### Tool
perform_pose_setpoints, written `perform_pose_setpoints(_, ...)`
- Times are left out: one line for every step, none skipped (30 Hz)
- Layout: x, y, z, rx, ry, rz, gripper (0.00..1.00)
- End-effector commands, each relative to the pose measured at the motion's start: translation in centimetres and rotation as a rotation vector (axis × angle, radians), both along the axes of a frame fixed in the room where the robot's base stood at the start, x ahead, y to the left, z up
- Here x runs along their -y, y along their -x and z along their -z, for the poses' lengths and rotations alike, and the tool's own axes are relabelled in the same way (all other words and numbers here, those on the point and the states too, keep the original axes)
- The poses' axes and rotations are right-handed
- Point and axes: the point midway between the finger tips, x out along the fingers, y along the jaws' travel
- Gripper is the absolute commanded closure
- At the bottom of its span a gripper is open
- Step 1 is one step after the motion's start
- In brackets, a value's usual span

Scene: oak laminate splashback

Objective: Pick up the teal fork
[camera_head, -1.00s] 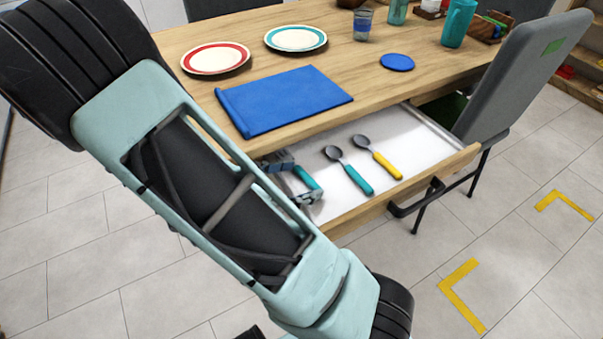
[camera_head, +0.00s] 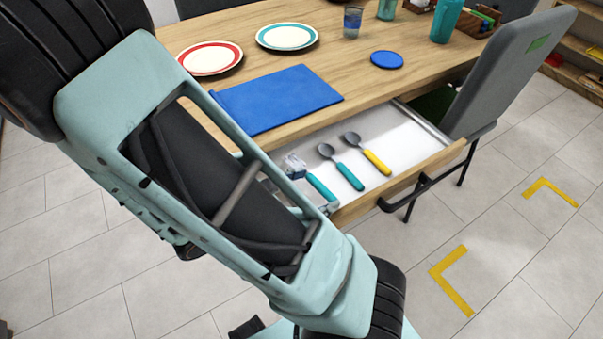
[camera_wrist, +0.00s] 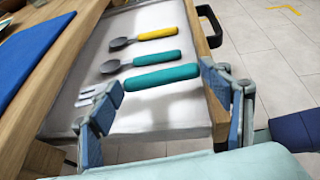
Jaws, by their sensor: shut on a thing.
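The teal fork (camera_wrist: 160,77) lies lengthwise between the fingertips of my gripper (camera_wrist: 164,83), with one finger at each end of its teal handle. Its grey tines show beyond the left finger in the wrist view. A shadow lies below the handle on the white drawer floor; the exact height is hard to tell. In the head view the fork's handle (camera_head: 321,187) shows between the fingers of my gripper (camera_head: 313,181), while my arm covers part of the gripper.
A spoon with a teal handle (camera_head: 350,177) and one with a yellow handle (camera_head: 376,162) lie beside the fork in the open drawer (camera_head: 425,168). A grey chair (camera_head: 513,70) stands at right. The table holds a blue mat (camera_head: 280,99) and plates.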

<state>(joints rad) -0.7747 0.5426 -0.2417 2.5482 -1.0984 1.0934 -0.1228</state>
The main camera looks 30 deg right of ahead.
Motion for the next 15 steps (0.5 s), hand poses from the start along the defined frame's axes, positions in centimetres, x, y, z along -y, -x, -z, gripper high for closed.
perform_pose_setpoints(0.07, 0.68, -1.12, -0.003, 0.003, -0.002, 0.54)
perform_pose_setpoints(0.03, 0.65, -1.12, -0.003, 0.004, -0.002, 0.54)
perform_pose_setpoints(-0.02, 0.62, -1.15, -0.001, 0.005, -0.003, 0.54)
perform_pose_setpoints(-0.06, 0.63, -1.19, -0.001, 0.004, -0.004, 0.54)
perform_pose_setpoints(-0.09, 0.67, -1.22, -0.001, 0.004, -0.004, 0.54)
perform_pose_setpoints(-0.13, 0.72, -1.30, -0.001, 0.004, -0.005, 0.54)
perform_pose_setpoints(-0.14, 0.77, -1.35, 0.000, 0.005, -0.006, 0.54)
perform_pose_setpoints(-0.16, 0.82, -1.42, 0.001, 0.005, -0.005, 0.54)
perform_pose_setpoints(-0.17, 0.91, -1.46, 0.000, 0.005, -0.007, 0.54)
perform_pose_setpoints(-0.19, 0.98, -1.52, 0.001, 0.005, -0.006, 0.54)
perform_pose_setpoints(-0.19, 1.06, -1.58, 0.001, 0.006, -0.006, 0.54)
perform_pose_setpoints(-0.18, 1.17, -1.68, 0.002, 0.006, -0.007, 0.54)
perform_pose_setpoints(-0.18, 1.27, -1.73, 0.001, 0.006, -0.008, 0.54)
perform_pose_setpoints(-0.18, 1.37, -1.79, 0.000, 0.005, -0.008, 0.54)
perform_pose_setpoints(-0.16, 1.53, -1.85, 0.001, 0.006, -0.008, 0.54)
